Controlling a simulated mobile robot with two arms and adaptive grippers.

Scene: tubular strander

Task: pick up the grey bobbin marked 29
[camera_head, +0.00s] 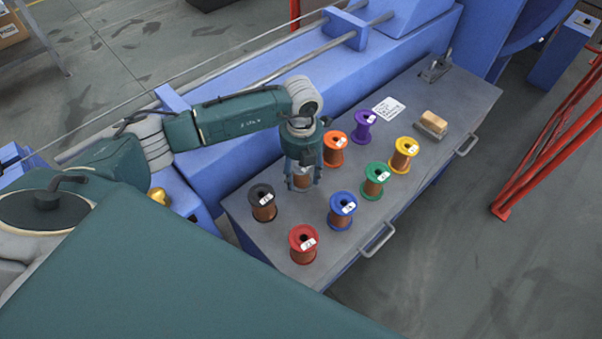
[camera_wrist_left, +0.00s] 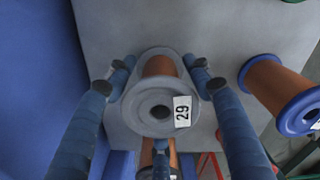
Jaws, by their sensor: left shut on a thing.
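The grey bobbin (camera_wrist_left: 150,108) marked 29 shows in the left wrist view, with copper-coloured wire between its flanges and a white label on its top flange. My left gripper (camera_wrist_left: 155,85) is shut on it, with fingers on both sides and a third at the bottom of the picture. In the head view my left gripper (camera_head: 302,172) points down over the grey table (camera_head: 440,95), and the bobbin is mostly hidden between its fingers. I cannot tell whether the bobbin still touches the table. My right gripper is not in view.
Around it stand a black bobbin (camera_head: 262,202), red bobbin (camera_head: 303,243), blue bobbin (camera_head: 342,210), green bobbin (camera_head: 375,180), orange bobbin (camera_head: 334,148), yellow bobbin (camera_head: 403,154) and purple bobbin (camera_head: 364,126). A brush-like block (camera_head: 432,122) lies farther right. Blue machinery (camera_head: 240,85) runs behind the table.

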